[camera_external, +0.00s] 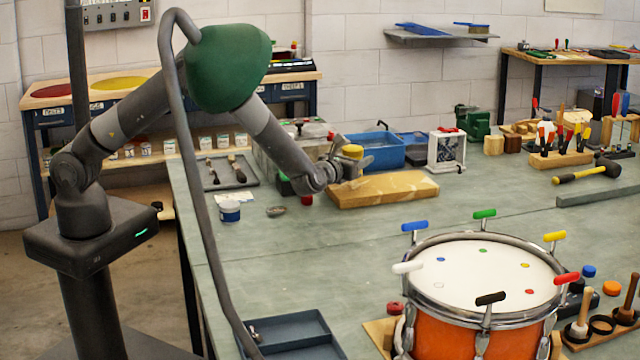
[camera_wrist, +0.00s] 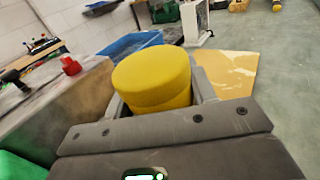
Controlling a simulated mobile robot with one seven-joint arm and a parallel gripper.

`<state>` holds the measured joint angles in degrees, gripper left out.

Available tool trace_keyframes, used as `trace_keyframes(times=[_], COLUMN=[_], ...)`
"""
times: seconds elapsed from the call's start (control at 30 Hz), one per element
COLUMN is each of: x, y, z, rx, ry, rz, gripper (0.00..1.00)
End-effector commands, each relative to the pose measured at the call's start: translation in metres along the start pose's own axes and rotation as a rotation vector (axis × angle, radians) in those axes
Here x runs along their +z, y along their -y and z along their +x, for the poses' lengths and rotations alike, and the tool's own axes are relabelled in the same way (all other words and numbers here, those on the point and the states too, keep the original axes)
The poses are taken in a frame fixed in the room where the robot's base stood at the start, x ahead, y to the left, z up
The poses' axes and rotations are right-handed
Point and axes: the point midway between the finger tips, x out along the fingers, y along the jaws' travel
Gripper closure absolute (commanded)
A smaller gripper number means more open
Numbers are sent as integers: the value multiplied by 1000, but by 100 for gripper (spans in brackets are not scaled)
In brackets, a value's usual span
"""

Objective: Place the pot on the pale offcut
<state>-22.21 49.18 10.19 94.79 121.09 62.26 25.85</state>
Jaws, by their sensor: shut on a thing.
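A pot with a yellow lid (camera_external: 352,152) is in my gripper (camera_external: 351,164). In the wrist view the yellow pot (camera_wrist: 153,80) stands between the two fingers (camera_wrist: 160,98), which close on its sides; its lower part is hidden by the gripper. The pale offcut (camera_external: 400,187), a light wooden board, lies flat on the bench. In the outside view the pot shows above the board's left back end. In the wrist view the offcut (camera_wrist: 228,72) shows beyond and right of the pot. I cannot tell the exact gap between them.
A blue bin (camera_external: 375,150) and a white-framed device (camera_external: 446,150) stand behind the board. A grey box (camera_wrist: 45,115) is close at left in the wrist view. A drum (camera_external: 480,290) fills the front; bench between is clear.

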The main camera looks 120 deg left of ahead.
Motion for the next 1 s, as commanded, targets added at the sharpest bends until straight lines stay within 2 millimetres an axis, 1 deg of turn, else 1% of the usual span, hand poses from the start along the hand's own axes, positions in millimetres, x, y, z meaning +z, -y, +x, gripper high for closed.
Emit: trace_keyframes(times=[0.03,0.1,0.2,0.53,0.57,0.8,0.83,1.0], x=[-9,-20,-30,-33,-33,-33,-33,-33], y=[0,0,0,1,0,0,0,0], z=[0,0,0,-1,-1,-1,-1,-1], rx=[0,0,1,0,0,0,0,0], ry=[-3,-2,-2,0,-1,-1,-1,-1], rz=[2,2,0,0,0,0,0,0], gripper=[74,74,74,74,49,29,28,28])
